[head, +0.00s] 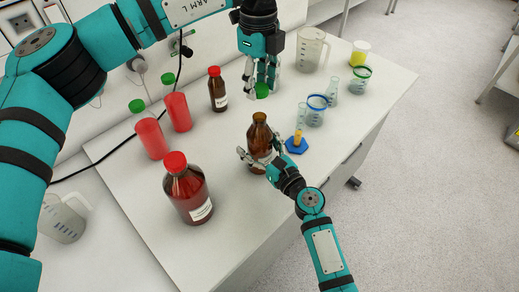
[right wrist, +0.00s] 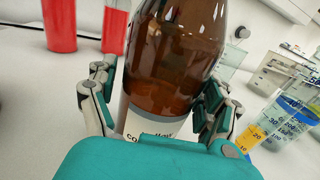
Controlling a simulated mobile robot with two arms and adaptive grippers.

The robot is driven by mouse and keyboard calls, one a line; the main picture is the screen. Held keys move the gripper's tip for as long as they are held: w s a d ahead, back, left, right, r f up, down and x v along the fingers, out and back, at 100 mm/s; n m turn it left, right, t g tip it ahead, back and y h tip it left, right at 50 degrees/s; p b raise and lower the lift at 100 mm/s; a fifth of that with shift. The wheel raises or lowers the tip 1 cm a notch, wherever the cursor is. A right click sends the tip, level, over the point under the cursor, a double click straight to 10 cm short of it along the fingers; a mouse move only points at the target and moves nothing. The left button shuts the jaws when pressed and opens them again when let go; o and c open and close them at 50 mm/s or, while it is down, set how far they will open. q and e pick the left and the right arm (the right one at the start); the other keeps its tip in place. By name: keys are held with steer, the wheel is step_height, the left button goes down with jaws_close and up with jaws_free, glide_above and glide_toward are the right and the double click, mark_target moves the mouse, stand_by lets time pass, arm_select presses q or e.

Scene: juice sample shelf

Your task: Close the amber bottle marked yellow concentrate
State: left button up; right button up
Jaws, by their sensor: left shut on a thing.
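The amber bottle (head: 260,137) stands upright and uncapped on the white bench. In the right wrist view the amber bottle (right wrist: 175,55) fills the middle, and its pale label shows only partly. My right gripper (head: 256,159) has its fingers on both sides of the bottle; whether they press on it is unclear. The right gripper (right wrist: 160,105) shows the same in the wrist view, its fingertips partly hidden. My left gripper (head: 261,85) points down above and behind the bottle, shut on a green cap (head: 262,91). The cap is apart from the bottle's mouth.
A large red-capped bottle (head: 187,190) stands front left. A small red-capped brown bottle (head: 217,92) and two green-capped red bottles (head: 177,110) stand behind it. To the right are a blue-based cylinder (head: 297,144), blue-rimmed beaker (head: 316,112), green-rimmed beaker (head: 360,80) and clear jug (head: 311,50).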

mark_target(259, 116)
steer(key=c, duration=1.5)
arm_select(q)
steer(key=shift+f, duration=2.45)
arm_select(e)
steer(key=shift+o, duration=0.2)
arm_select(q)
steer(key=shift+f, duration=0.1)
steer(key=shift+f, duration=0.8)
steer(key=shift+f, duration=0.55)
